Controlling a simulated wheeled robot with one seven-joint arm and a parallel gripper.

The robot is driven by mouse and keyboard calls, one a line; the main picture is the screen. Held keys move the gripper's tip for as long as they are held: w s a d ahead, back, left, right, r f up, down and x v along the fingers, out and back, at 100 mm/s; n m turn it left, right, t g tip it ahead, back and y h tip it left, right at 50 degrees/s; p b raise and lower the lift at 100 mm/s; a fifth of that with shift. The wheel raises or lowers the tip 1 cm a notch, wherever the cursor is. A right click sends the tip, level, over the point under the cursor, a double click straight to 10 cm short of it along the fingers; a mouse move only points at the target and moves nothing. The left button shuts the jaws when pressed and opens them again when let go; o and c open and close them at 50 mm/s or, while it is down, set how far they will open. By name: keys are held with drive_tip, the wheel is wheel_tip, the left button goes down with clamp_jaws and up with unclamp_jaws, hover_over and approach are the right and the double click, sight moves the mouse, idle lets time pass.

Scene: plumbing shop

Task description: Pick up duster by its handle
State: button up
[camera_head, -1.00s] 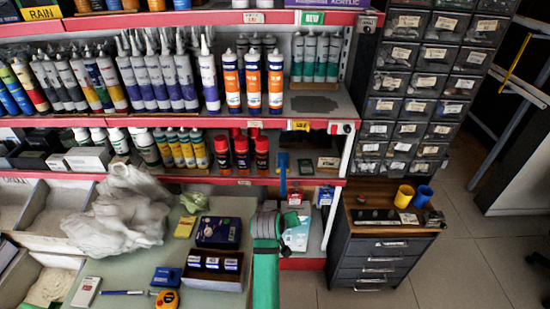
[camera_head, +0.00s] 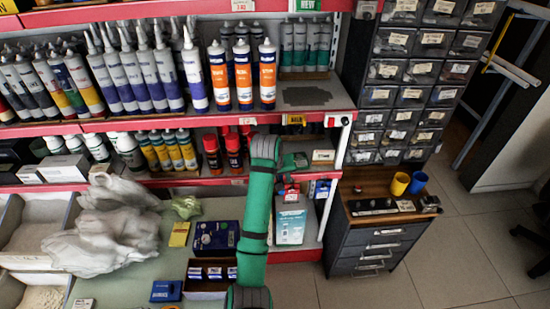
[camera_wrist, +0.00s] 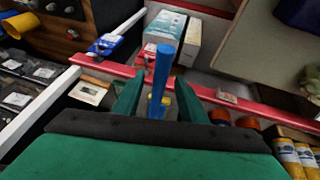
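The duster's blue handle (camera_wrist: 162,72) stands out in the wrist view, crossing in front of the red shelf edge. The rest of the duster is mostly hidden between and behind my fingers. My gripper (camera_wrist: 158,84) is open, with one green finger on each side of the handle and gaps visible between them. Contact with the handle cannot be seen. In the head view my green arm reaches up to the middle shelf (camera_head: 210,180) and covers the duster and my gripper.
Red-capped cans (camera_head: 233,150) stand left of my arm on the shelf. A dark green box (camera_head: 292,161) lies just right of it. Below are cartons (camera_head: 291,222). A drawer cabinet (camera_head: 375,240) with yellow and blue cups stands right. Floor between is clear.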

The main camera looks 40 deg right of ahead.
drive_tip(key=shift+x, duration=3)
drive_tip(key=shift+w+d+r, duration=0.1)
drive_tip(key=shift+w+d, duration=0.05)
drive_tip(key=shift+w, duration=0.05)
clamp_jaws()
